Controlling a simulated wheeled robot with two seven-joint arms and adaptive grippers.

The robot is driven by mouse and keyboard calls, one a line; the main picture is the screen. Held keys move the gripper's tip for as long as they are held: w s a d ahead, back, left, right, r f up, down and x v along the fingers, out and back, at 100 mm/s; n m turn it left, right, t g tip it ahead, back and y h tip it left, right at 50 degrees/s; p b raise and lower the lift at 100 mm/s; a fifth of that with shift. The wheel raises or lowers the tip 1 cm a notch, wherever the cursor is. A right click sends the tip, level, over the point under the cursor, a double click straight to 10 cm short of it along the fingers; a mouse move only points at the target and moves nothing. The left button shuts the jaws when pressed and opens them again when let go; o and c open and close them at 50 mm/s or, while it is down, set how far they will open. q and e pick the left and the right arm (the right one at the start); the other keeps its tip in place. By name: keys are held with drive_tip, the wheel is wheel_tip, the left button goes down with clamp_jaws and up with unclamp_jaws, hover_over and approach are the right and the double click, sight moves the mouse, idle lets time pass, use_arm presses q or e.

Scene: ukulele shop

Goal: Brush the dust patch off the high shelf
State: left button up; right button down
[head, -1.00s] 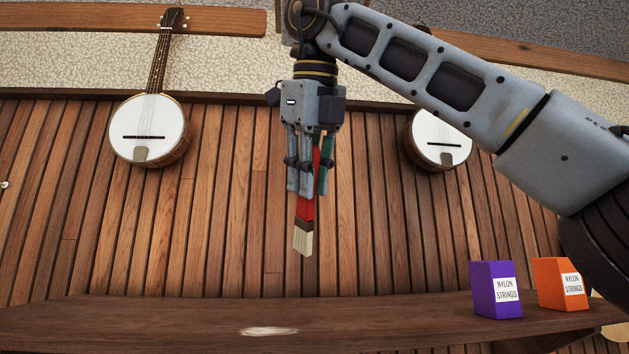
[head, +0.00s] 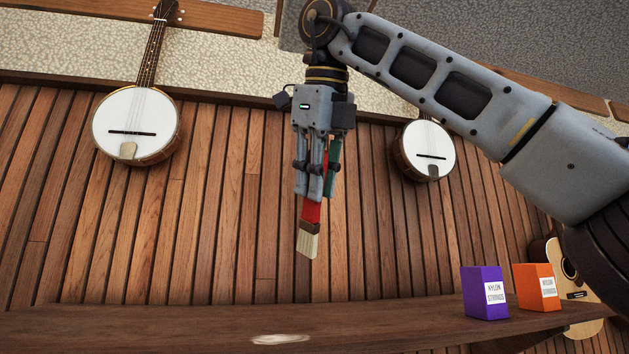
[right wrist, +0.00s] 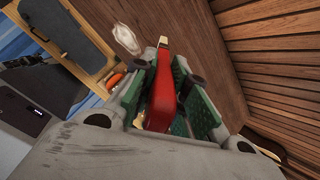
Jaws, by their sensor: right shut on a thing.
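The high shelf (head: 150,325) is a dark brown plank across the bottom of the head view. A pale whitish dust patch (head: 281,339) lies on it near the middle. It also shows at the top of the right wrist view (right wrist: 127,38). My right gripper (head: 314,192) points down and is shut on a brush with a red handle (head: 311,212) and cream bristles (head: 307,244). The bristles hang above the shelf, a little right of the patch in the head view, apart from it. In the right wrist view the red handle (right wrist: 162,95) sits between green finger pads. My left gripper is not in view.
A purple string box (head: 484,292) and an orange string box (head: 538,287) stand on the shelf's right part. Two banjos (head: 136,126) (head: 428,149) hang on the slatted wall behind. A guitar (head: 571,290) shows at the right edge. The shelf's left part is clear.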

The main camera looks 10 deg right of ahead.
sight(318, 211)
drive_tip(key=shift+d+n, duration=0.25)
drive_tip(key=shift+n, duration=0.15)
drive_tip(key=shift+a, duration=0.2)
drive_tip(key=shift+d+f, duration=0.1)
drive_tip(key=shift+f, duration=2.4)
